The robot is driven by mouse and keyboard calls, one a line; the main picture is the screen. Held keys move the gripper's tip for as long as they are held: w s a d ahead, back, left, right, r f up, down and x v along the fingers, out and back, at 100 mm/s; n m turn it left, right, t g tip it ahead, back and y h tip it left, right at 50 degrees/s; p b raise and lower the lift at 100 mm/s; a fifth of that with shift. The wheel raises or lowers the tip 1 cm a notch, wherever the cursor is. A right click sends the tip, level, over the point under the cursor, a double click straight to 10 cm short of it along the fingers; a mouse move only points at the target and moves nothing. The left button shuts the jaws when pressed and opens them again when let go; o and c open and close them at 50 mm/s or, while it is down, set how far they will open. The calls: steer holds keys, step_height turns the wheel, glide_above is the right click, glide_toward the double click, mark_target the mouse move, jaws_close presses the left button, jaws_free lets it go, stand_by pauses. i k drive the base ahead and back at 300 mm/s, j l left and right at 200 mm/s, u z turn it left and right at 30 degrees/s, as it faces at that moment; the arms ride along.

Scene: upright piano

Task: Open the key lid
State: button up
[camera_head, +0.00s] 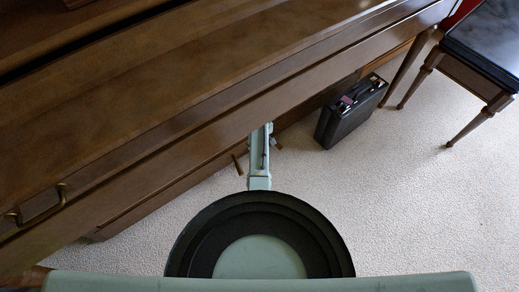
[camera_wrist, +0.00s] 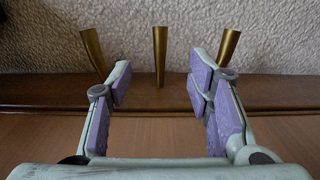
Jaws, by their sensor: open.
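The upright piano's brown wooden key lid (camera_head: 190,90) runs diagonally across the head view. It looks shut; no keys show. A brass handle (camera_head: 40,207) sits near its front edge at the far left. In the head view my arm reaches down and under the piano's front edge, and my gripper is hidden there. In the wrist view my gripper (camera_wrist: 160,72) is open, its purple-padded fingers apart with nothing held. It faces the lower wooden panel (camera_wrist: 165,128) and the brass pedals (camera_wrist: 160,55), away from the lid and handle.
A black case (camera_head: 350,112) stands on the carpet (camera_head: 410,200) beside the piano. A bench with a dark seat (camera_head: 490,40) is at the upper right. Brass pedals (camera_head: 238,165) stick out low near my arm. Carpet at the lower right is clear.

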mark_target(70, 124)
steer(key=k+l, duration=0.75)
steer(key=k, duration=0.5)
